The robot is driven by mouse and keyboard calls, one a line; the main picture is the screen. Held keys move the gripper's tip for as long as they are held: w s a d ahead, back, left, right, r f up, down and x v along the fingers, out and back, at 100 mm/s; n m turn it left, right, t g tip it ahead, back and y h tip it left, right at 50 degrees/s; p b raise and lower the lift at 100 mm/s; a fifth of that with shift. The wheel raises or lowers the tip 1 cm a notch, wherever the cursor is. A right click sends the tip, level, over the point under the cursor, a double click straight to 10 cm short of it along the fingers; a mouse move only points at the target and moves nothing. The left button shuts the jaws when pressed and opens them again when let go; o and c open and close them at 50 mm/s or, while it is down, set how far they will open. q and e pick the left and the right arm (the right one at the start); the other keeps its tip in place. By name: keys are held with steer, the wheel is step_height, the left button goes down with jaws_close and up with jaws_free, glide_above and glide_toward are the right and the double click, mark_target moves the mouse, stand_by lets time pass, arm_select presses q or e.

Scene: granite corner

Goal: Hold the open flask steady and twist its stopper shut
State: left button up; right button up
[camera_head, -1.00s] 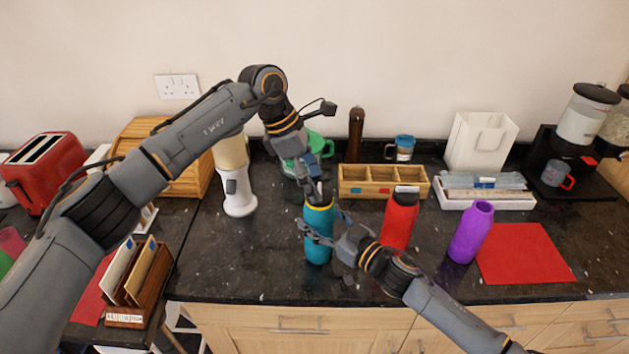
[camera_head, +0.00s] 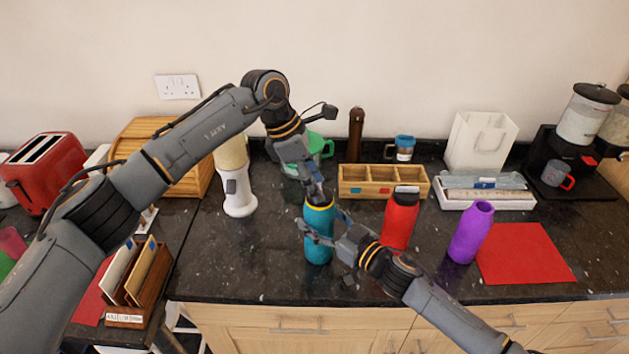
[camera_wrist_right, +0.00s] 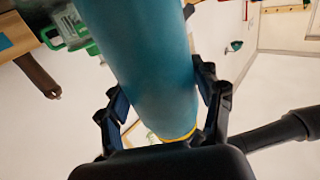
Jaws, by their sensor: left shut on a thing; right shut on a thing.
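The flask is a teal bottle (camera_head: 319,248) with a yellow band near its top, upright on the dark counter. My right gripper (camera_head: 318,232) is shut around its body from the right. In the right wrist view the teal body (camera_wrist_right: 150,60) lies between the two fingers (camera_wrist_right: 165,100), with the yellow band close to the palm. My left gripper (camera_head: 317,193) points down from above and is shut at the flask's top. The stopper is mostly hidden by its fingers, so its seating cannot be told.
A red bottle (camera_head: 400,222) with a black top stands close right of the flask. A purple bottle (camera_head: 470,235) and a red mat (camera_head: 523,253) lie further right. A white and beige cylinder (camera_head: 236,185) stands left.

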arm_select(q)
steer(key=n, duration=0.1)
steer(key=n+t, duration=0.1)
steer(key=n, duration=0.2)
steer(key=shift+s+t, duration=0.25)
steer(key=shift+t, duration=0.05)
steer(key=n, duration=0.2)
steer(key=n+t+y, duration=0.1)
steer(key=n, duration=0.1)
steer(key=shift+s+d+n, duration=0.15)
steer(key=shift+n, duration=0.25)
steer(key=n+y, duration=0.1)
steer(key=n, duration=0.1)
steer(key=n+t, duration=0.1)
steer(key=n, duration=0.1)
steer(key=shift+s+d+n+y, duration=0.1)
steer(key=shift+d+n+y, duration=0.1)
steer(key=shift+n+y, duration=0.15)
steer(key=shift+d+n+t+y, duration=0.15)
steer(key=shift+n+y, duration=0.3)
steer(key=shift+n, duration=0.55)
steer(key=shift+n+t+y, duration=0.15)
steer(key=shift+n+y, duration=0.25)
steer(key=shift+n, duration=0.55)
steer(key=o, duration=1.2)
steer(key=shift+c, duration=0.2)
